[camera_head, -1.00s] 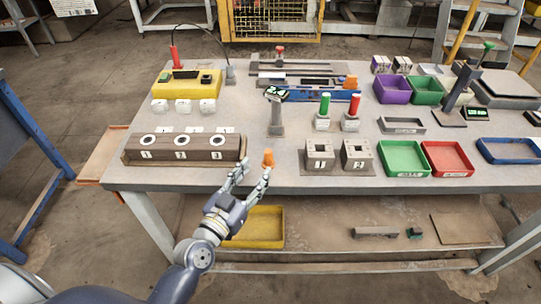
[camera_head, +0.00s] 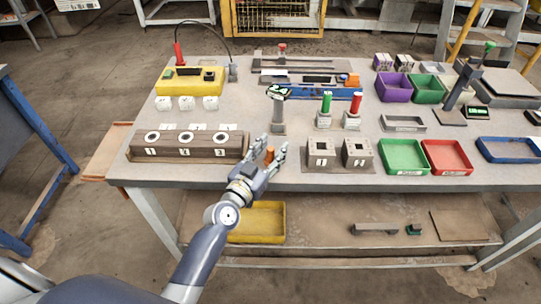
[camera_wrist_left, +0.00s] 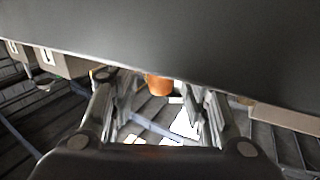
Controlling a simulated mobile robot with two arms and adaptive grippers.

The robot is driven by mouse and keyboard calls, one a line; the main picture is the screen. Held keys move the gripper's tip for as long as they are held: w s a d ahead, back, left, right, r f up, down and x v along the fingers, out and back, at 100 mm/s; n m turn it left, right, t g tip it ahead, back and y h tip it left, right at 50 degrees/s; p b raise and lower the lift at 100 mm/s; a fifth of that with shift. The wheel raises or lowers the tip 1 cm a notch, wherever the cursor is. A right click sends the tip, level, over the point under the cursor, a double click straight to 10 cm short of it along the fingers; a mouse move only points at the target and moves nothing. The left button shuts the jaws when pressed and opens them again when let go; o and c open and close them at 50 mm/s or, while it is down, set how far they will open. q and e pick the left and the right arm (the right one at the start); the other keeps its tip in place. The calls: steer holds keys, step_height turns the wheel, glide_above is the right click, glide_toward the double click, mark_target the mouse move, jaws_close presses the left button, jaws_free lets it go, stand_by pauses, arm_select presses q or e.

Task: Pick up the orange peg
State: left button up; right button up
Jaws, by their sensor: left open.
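The orange peg (camera_head: 269,155) is near the front edge of the table, between the wooden rack and the grey hollow bricks. My left gripper (camera_head: 272,146) is open, with one finger on each side of the peg. In the left wrist view, the peg (camera_wrist_left: 158,86) appears between the spread fingers, beyond the palm and apart from both fingers. Its far end is hidden. My right gripper is not in view.
The wooden rack (camera_head: 188,154) with numbered holes stands to the left. Two grey hollow bricks (camera_head: 321,155) (camera_head: 357,153) stand close to the right. A grey post (camera_head: 278,118) rises behind the gripper. Green (camera_head: 404,172) and red (camera_head: 447,173) trays lie farther right.

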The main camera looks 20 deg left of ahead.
mark_target(271, 151)
arm_select(q)
steer(key=c, duration=1)
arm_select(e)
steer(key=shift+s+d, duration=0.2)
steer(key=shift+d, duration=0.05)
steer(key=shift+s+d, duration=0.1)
